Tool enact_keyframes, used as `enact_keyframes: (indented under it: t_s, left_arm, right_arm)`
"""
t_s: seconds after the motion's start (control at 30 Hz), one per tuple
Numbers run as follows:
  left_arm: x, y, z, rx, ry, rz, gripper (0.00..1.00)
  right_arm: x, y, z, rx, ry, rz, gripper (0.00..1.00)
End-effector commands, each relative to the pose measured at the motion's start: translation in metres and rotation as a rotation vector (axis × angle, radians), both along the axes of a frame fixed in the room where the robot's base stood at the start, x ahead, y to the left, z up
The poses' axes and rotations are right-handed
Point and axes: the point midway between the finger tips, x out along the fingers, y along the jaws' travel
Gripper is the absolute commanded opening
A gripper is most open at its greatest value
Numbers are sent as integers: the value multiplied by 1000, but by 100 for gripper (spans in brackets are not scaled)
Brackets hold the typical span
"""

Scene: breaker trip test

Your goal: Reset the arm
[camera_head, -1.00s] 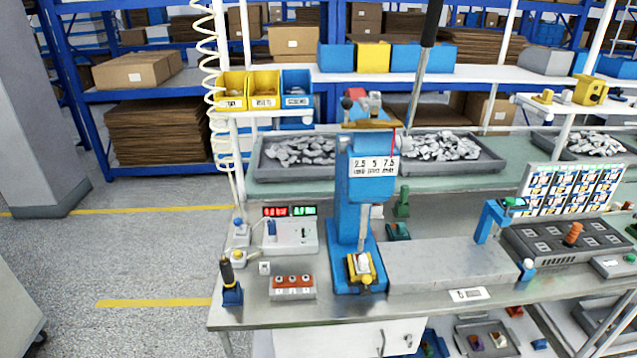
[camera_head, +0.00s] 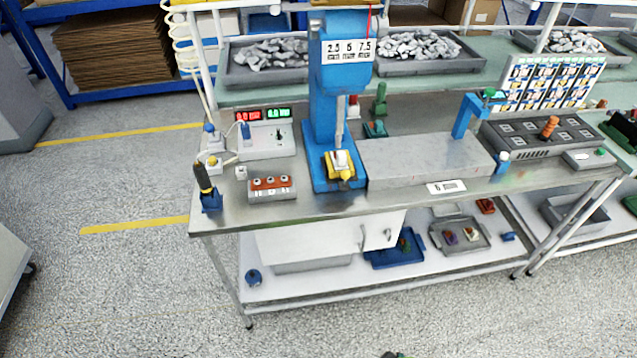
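I cannot tell which arm the task means. A small dark shape (camera_head: 393,354) shows at the bottom edge, too little of it to identify.
A meter box (camera_head: 266,140) with red and green displays and a red-fronted button box (camera_head: 271,187) stand left of the press. A grey block (camera_head: 425,160) lies right of it. Stone-filled trays (camera_head: 418,67) line the back. The floor (camera_head: 130,290) in front is clear.

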Motion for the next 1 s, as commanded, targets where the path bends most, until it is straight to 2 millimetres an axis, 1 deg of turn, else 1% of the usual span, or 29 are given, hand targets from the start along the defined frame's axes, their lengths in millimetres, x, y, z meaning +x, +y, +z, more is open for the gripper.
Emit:
enact_keyframes:
  t_s: [0.03,0.07,0.1,0.17,0.2,0.27,0.3,0.37,0.4,0.5,0.6,0.67,0.77,1.0]
  left_arm:
    - [0,0,-14,0,-1,0,48]
    - [0,0,-18,0,-1,0,48]
    - [1,0,-24,0,-1,0,48]
    - [1,0,-32,0,-1,0,48]
    - [1,0,-37,0,-2,0,48]
    - [2,0,-45,0,-2,0,48]
    - [2,0,-50,-1,-3,1,48]
    - [3,0,-56,-1,-4,1,48]
    - [3,0,-60,0,-5,1,48]
    - [4,0,-68,0,-6,1,48]
    - [4,0,-73,0,-6,1,48]
    - [4,0,-74,0,-6,1,48]
    - [4,0,-75,0,-6,1,48]
    - [4,0,-74,-1,-7,1,48]
  right_arm:
    - [-10,-1,-41,-3,22,2,64]
    - [-16,-2,-59,-3,31,3,64]
    - [-25,-3,-82,-5,40,5,64]
    - [-40,-6,-116,-7,54,8,64]
    - [-50,-7,-137,-8,63,11,64]
    - [-69,-10,-167,-9,77,14,64]
    - [-82,-12,-185,-11,87,16,64]
    - [-102,-16,-209,-13,99,19,64]
    - [-115,-18,-222,-14,107,21,64]
    - [-144,-24,-246,-16,122,25,64]
    - [-163,-28,-259,-18,131,28,64]
    - [-171,-29,-263,-19,134,29,64]
    - [-177,-30,-266,-19,136,30,64]
    - [-178,-31,-265,-19,137,30,64]
